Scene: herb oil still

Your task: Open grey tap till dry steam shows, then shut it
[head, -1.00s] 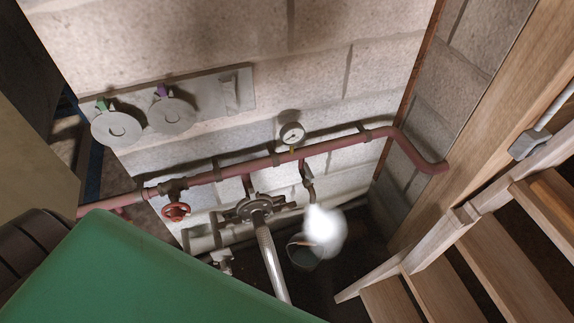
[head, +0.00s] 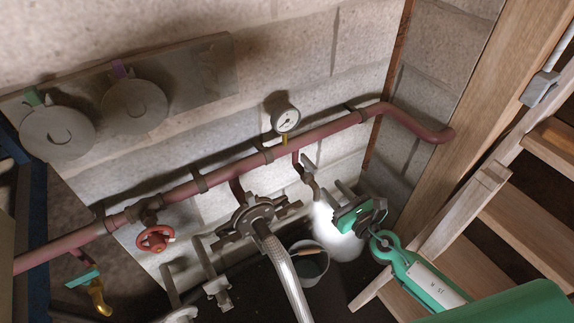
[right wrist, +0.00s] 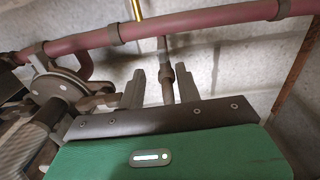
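The grey tap (head: 310,179) hangs on a short drop pipe below the red pipe. A dense white steam cloud (head: 328,222) comes from its lower end. My right gripper (head: 339,198) is just right of the tap, its fingers toward it, partly in front of the steam. In the right wrist view its two grey fingers (right wrist: 160,88) are apart, with the drop pipe and tap (right wrist: 168,62) appearing between or just beyond them. I cannot tell whether they touch. Nothing is held.
A bucket (head: 311,266) stands below the steam. A round gauge (head: 286,119) sits on the red pipe (head: 325,131). A flanged valve with a braided hose (head: 283,270) is left of the tap. A red handwheel (head: 154,239) is further left. Wooden stairs (head: 500,210) bound the right.

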